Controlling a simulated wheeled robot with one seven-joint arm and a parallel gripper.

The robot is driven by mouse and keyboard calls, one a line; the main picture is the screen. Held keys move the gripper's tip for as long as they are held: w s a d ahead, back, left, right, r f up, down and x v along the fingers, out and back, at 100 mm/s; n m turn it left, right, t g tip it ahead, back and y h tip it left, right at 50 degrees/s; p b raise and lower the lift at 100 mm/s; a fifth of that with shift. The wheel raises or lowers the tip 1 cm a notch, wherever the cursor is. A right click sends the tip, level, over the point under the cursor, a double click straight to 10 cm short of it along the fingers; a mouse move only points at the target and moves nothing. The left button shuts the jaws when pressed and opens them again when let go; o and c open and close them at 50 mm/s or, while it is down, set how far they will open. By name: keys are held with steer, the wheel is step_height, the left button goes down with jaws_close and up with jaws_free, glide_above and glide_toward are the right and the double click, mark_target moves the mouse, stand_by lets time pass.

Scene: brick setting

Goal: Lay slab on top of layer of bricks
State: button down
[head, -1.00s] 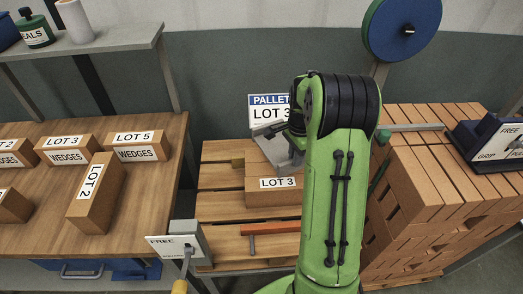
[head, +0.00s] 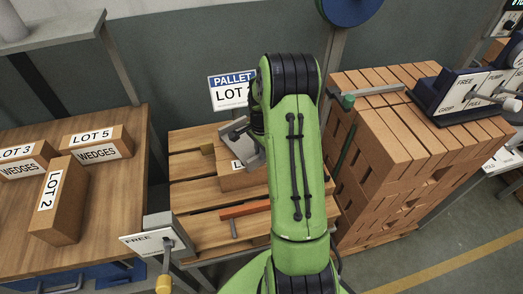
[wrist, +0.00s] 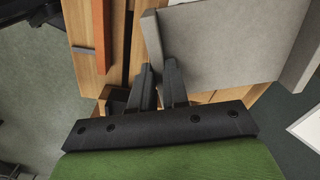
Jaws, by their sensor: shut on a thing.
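My gripper (wrist: 160,85) is shut on a grey slab (wrist: 225,45), with its fingers at the slab's left edge in the wrist view. The slab has a raised-looking strip along each side. In the head view, grey parts of it (head: 252,154) show just left of my green arm, above the pallet. Below it, an orange-brown brick layer (head: 231,182) with a partly hidden LOT label lies on the wooden pallet (head: 188,190). My arm hides the right part of the layer and most of the gripper. I cannot tell whether the slab touches the bricks.
An orange-red bar (head: 245,209) lies on the pallet's front. A table with labelled wedge blocks (head: 97,147) stands left. A tall brick stack (head: 385,160) stands right, bearing a dark device (head: 465,92). A FREE sign box (head: 150,240) is at the pallet's front left corner.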

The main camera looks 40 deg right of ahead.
steer(key=c, duration=1.1)
jaws_free()
steer(key=s+a+r+n+p, duration=0.1)
steer(key=a+r+n, duration=0.1)
steer(key=r, duration=0.7)
steer(key=a+r+n+p, duration=0.1)
steer(key=a+r, duration=0.2)
steer(key=r, duration=0.5)
steer(key=s+a+r+n+t+h, duration=0.1)
steer(key=s+a+r+n+t, duration=0.1)
steer(key=s+a+r+n, duration=0.45)
steer(key=s+a+n+t, duration=0.1)
steer(key=s+a+n, duration=0.2)
steer(key=s, duration=0.1)
steer(key=s+a+r+n+t, duration=0.1)
steer(key=s+a+n, duration=0.2)
steer(key=s+a, duration=0.1)
steer(key=s+a+r+n+t+y, duration=0.1)
steer(key=s+a+n, duration=0.2)
steer(key=s, duration=0.1)
steer(key=shift+s+a+r, duration=0.15)
steer(key=shift+s+a, duration=0.05)
steer(key=shift+a, duration=0.1)
